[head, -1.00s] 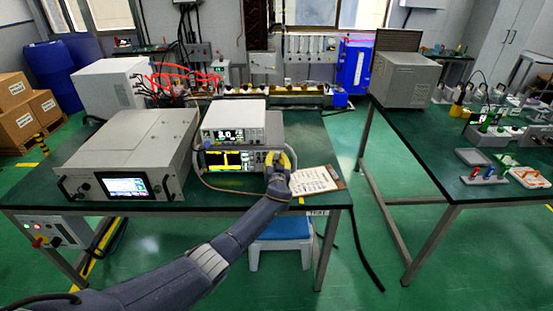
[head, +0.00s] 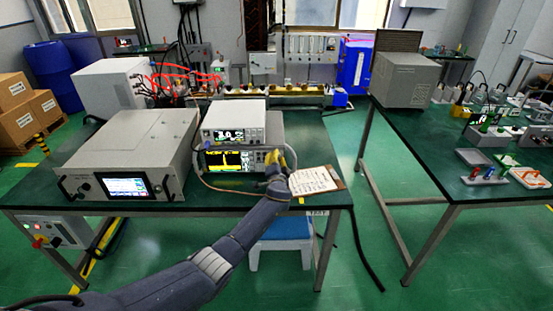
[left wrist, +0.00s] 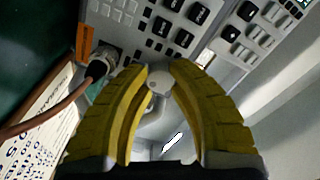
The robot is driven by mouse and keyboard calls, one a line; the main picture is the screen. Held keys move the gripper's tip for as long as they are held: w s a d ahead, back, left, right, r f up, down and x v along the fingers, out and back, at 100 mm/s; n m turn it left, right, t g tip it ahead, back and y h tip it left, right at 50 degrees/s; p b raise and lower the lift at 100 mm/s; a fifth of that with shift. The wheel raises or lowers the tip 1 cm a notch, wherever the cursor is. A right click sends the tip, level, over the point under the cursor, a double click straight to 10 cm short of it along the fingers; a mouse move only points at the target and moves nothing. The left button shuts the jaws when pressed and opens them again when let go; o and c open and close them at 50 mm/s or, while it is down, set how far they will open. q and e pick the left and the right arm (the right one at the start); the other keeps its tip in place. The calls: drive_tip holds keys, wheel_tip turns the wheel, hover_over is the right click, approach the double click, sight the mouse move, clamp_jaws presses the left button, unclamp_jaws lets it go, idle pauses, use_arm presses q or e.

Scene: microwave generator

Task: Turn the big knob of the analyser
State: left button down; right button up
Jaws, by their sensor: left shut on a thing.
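The analyser (head: 228,160) is the lower bench instrument with a yellow trace on its screen, under a second white instrument (head: 232,115). My left gripper (head: 277,157) is at the right end of its front panel and covers the knob in the head view. In the left wrist view the yellow fingers (left wrist: 161,72) are shut on a round, light grey knob (left wrist: 158,80), with a fingertip on either side. Panel buttons (left wrist: 183,38) show beyond the fingertips. My right gripper is in neither view.
A brown cable (left wrist: 42,122) plugs into the panel close to the left finger. A clipboard with paper (head: 314,180) lies right of the gripper. A large grey unit with a screen (head: 130,150) stands to the left on the green bench (head: 235,200).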

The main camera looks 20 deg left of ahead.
use_arm(q)
drive_tip(key=shift+a+m, duration=0.1)
drive_tip(key=shift+m, duration=1.2)
drive_tip(key=c, duration=1.1)
unclamp_jaws()
drive_tip(key=shift+o, duration=0.2)
drive_tip(key=shift+s, duration=0.1)
drive_tip(key=shift+s+d+f, duration=0.1)
drive_tip(key=shift+s+d, duration=0.15)
drive_tip(key=shift+s, duration=0.2)
drive_tip(key=v, duration=0.7)
drive_tip(key=shift+a, duration=0.15)
